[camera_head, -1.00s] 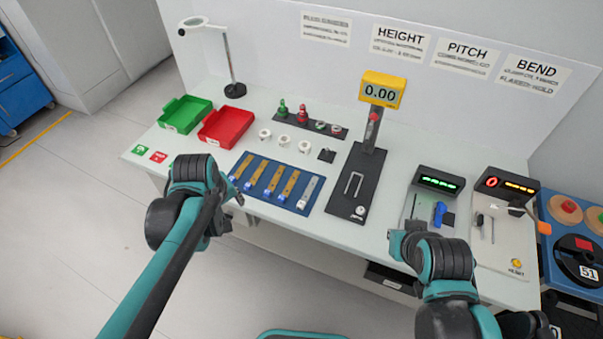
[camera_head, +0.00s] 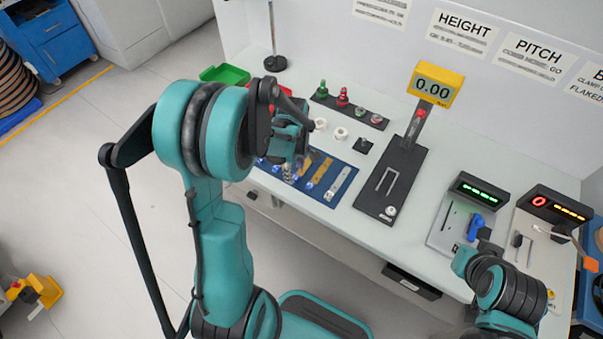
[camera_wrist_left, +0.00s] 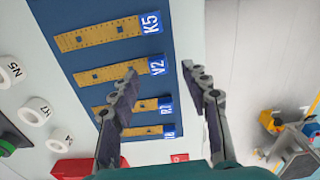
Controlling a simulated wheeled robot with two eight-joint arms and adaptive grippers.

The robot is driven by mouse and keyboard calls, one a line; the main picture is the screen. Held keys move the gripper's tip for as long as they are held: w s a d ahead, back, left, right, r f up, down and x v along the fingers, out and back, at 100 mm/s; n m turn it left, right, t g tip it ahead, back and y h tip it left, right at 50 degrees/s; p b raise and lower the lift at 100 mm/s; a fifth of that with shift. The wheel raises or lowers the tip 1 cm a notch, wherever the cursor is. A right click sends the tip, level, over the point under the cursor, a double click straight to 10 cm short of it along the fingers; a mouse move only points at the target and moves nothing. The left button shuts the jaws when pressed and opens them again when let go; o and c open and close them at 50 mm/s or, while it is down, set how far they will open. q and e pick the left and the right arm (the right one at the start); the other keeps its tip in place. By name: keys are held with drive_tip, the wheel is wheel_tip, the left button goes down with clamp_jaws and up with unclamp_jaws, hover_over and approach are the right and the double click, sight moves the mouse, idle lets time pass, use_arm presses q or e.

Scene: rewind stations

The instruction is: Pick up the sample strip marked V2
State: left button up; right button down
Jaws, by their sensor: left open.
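The strip marked V2 (camera_wrist_left: 112,70) is a flat gold strip with a blue end label on the blue mat (camera_wrist_left: 70,15). In the left wrist view it lies between the K5 strip (camera_wrist_left: 100,33) and another gold strip (camera_wrist_left: 128,107). My left gripper (camera_wrist_left: 163,80) is open and empty. Its fingers appear beside the V2 label, one overlapping the mat and one past its edge; I cannot tell the height. In the head view the left gripper (camera_head: 292,160) is over the mat, and my arm hides part of the strips. My right gripper (camera_head: 465,260) is by the bench's front edge, its jaws unclear.
White rings (camera_wrist_left: 35,110) and a red bin (camera_wrist_left: 75,168) lie near the mat. A black gauge stand (camera_head: 392,180) with a yellow display (camera_head: 435,86) stands to the right. Two device stations (camera_head: 462,215) are farther right. Open floor lies in front of the bench.

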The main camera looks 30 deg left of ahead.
sight(295, 177)
use_arm(q)
wheel_tip(295, 177, down, 4)
drive_tip(key=shift+w+r+b, duration=0.15)
drive_tip(key=shift+r+b, duration=0.1)
drive_tip(key=shift+b, duration=0.25)
drive_tip(key=shift+r, duration=0.1)
clamp_jaws()
